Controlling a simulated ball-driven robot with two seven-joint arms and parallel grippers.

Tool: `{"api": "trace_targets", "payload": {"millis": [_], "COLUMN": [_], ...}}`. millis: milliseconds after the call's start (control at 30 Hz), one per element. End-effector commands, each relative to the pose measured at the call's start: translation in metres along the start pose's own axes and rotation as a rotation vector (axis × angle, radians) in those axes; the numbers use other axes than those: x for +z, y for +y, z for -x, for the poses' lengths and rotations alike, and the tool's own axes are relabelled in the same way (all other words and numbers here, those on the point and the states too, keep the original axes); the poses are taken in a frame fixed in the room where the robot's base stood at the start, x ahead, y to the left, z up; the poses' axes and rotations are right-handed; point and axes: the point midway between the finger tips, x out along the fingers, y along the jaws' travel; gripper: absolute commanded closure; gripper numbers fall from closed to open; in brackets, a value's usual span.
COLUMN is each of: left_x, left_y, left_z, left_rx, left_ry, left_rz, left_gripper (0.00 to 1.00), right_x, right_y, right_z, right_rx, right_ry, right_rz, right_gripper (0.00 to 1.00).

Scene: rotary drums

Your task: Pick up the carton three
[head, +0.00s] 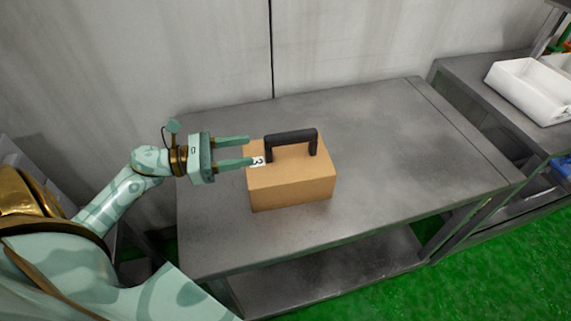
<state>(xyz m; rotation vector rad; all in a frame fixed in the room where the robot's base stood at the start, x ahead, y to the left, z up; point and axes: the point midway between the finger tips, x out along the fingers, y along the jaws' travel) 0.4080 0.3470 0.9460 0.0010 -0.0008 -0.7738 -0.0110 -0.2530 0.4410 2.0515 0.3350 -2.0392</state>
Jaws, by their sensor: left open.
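Carton three (292,187) is a brown box with a black handle (291,137) on top and a white label marked 3 (257,161) at its left end. It stands upright on the grey metal table (400,140). My left gripper (250,151) is open and comes in from the left. Its two green fingers point right, with their tips at the carton's left end, left of the handle. I cannot tell whether the fingers touch the carton. Nothing is between the fingers and the handle is outside them. My right gripper is not in view.
The table is clear to the right of the carton. A grey wall (350,40) stands behind it. A second metal table (460,80) at the right holds a white bin (528,92). A lower shelf (330,275) runs under the table, above green floor (480,275).

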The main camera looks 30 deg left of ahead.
Motion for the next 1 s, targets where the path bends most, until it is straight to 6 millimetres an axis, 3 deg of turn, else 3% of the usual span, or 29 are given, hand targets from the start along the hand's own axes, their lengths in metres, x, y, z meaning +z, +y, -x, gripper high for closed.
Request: {"api": "trace_targets", "payload": {"millis": [100,200,433,700,967,1000], "left_x": [0.002,0.001,0.002,0.006,0.005,0.005], "left_y": [0.001,0.001,0.001,0.004,0.004,0.004], "left_z": [-0.029,-0.045,-0.066,-0.106,-0.110,-0.110], "left_rx": [-0.001,0.001,0.001,0.001,0.000,0.000], "left_ry": [-0.004,-0.002,-0.002,-0.002,0.000,0.000], "left_rz": [-0.002,0.000,-0.001,0.000,0.001,0.001], "left_gripper": [0.51,0.51,0.51,0.51,0.51,0.59], "right_x": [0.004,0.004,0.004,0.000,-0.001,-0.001], "right_y": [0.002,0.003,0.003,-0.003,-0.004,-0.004], "right_z": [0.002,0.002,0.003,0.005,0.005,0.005], "right_rx": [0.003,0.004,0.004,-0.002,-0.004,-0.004], "right_ry": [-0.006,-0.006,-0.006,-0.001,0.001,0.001], "right_rz": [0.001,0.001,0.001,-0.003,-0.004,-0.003], "right_gripper": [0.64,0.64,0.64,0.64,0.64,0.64]}}
